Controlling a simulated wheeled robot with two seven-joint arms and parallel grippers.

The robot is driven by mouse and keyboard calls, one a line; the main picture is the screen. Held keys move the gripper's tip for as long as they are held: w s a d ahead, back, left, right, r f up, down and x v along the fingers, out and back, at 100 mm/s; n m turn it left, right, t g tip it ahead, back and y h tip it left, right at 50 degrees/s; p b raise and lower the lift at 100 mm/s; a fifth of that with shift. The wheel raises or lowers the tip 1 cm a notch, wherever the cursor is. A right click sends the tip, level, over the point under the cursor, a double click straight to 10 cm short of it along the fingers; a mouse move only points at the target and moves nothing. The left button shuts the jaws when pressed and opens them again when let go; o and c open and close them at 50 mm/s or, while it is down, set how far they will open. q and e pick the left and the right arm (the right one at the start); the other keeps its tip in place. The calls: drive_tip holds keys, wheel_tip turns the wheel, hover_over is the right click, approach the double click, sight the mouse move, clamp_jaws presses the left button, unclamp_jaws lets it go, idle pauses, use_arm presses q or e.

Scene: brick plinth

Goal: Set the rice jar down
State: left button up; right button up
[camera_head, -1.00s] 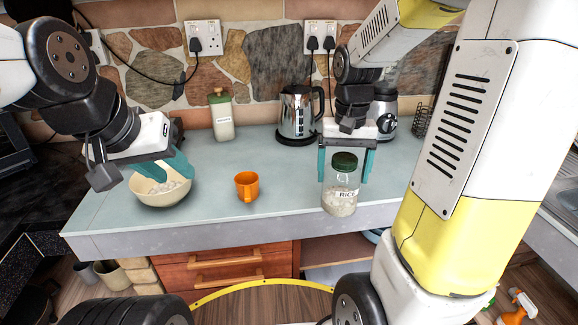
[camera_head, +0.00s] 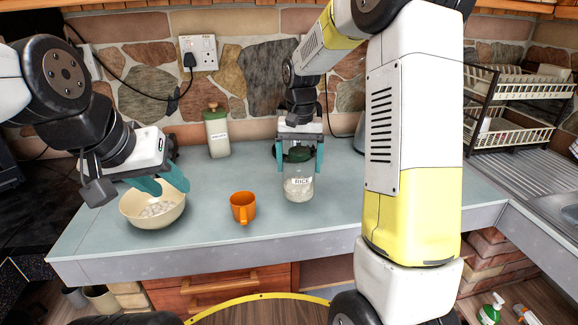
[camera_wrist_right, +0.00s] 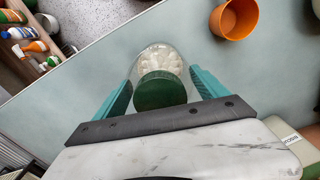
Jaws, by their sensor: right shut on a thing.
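The rice jar (camera_head: 298,189) is clear glass with a dark green lid, a RICE label and white grains inside. It stands upright at the counter's middle, right of the orange mug. My right gripper (camera_head: 299,160) is shut on it from above, one teal finger on each side; its green lid also shows between the fingers in the right wrist view (camera_wrist_right: 160,92). I cannot tell whether its base touches the counter (camera_head: 345,215). My left gripper (camera_head: 161,184) has its teal fingers apart over the cream bowl (camera_head: 153,220), which holds pale pieces.
The orange mug (camera_head: 243,208) stands between bowl and jar. A cream canister (camera_head: 217,135) with a green top stands at the back. My right arm hides part of the counter's right side. A dish rack (camera_head: 510,125) is at the far right. Counter around the jar is clear.

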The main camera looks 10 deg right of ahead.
drive_tip(key=shift+w+a, duration=0.3)
drive_tip(key=shift+w, duration=0.15)
drive_tip(key=shift+f, duration=1.8)
drive_tip(key=shift+f, duration=0.1)
drive_tip(key=o, duration=1.7)
drive_tip(key=shift+f, duration=0.1)
drive_tip(key=shift+o, duration=1.4)
